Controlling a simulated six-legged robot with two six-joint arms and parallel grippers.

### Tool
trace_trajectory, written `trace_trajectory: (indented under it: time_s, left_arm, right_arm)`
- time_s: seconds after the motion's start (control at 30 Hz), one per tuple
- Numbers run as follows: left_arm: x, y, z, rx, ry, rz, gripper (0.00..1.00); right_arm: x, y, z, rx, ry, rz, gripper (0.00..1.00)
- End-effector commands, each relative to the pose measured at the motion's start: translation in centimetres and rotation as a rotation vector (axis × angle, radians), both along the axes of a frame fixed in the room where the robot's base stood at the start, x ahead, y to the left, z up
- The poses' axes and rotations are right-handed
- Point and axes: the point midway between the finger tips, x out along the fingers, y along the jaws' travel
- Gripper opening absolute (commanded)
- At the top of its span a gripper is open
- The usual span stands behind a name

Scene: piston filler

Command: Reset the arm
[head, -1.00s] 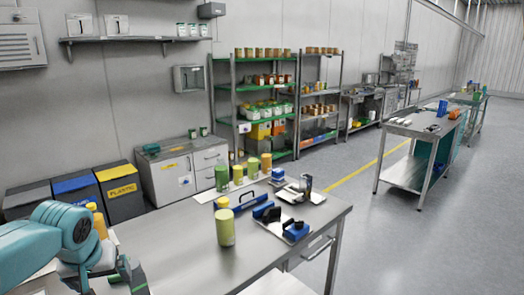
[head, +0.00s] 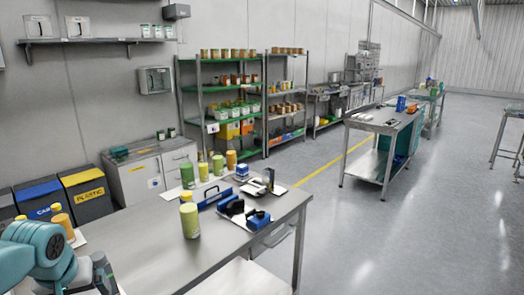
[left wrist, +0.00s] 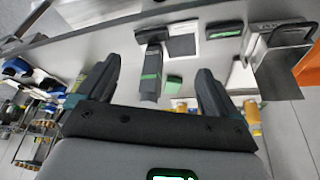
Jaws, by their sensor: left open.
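My left arm (head: 38,255) comes in at the lower left of the head view, and its gripper is partly cut off by the bottom edge. In the left wrist view my left gripper (left wrist: 158,66) has its two dark fingers wide apart with nothing gripped. Beyond the fingers a grey object with a green band (left wrist: 151,74) shows near a small green block (left wrist: 174,82). I cannot tell how far they are from the fingers. My right gripper is in neither view.
The steel workbench (head: 150,258) holds a green bottle with a yellow cap (head: 190,217), several green and orange containers, a blue-handled tool (head: 214,197) and blue-and-black parts (head: 258,219). Bins (head: 87,193) and a cabinet (head: 150,178) stand behind. The floor at right (head: 400,235) is open.

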Motion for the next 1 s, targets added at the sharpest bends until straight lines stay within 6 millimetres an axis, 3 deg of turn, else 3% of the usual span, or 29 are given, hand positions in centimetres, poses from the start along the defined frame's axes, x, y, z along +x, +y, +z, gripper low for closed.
trace_trajectory:
  time_s: [0.37, 0.47, 0.57, 0.67, 0.8, 0.9, 1.0]
  left_arm:
    - [1.8, -6.4, -11.1, -0.114, 0.046, -0.156, 0.94]
    - [1.6, -9.1, -15.5, -0.163, 0.065, -0.206, 0.94]
    - [0.4, -12.9, -21.1, -0.230, 0.091, -0.260, 0.94]
    - [-2.5, -17.4, -27.8, -0.311, 0.129, -0.308, 0.94]
    - [-8.5, -23.1, -35.7, -0.401, 0.182, -0.341, 0.94]
    - [-13.1, -25.7, -39.3, -0.434, 0.219, -0.345, 0.94]
    - [-16.8, -27.1, -41.4, -0.443, 0.248, -0.345, 0.94]
  right_arm:
    - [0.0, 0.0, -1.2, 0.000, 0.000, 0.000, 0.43]
    - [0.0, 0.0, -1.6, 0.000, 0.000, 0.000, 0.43]
    - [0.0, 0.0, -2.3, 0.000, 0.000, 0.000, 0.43]
    - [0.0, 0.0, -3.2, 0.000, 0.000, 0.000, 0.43]
    - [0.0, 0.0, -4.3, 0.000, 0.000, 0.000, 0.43]
    - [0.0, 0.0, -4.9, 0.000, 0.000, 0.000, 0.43]
    - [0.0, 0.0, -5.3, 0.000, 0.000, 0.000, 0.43]
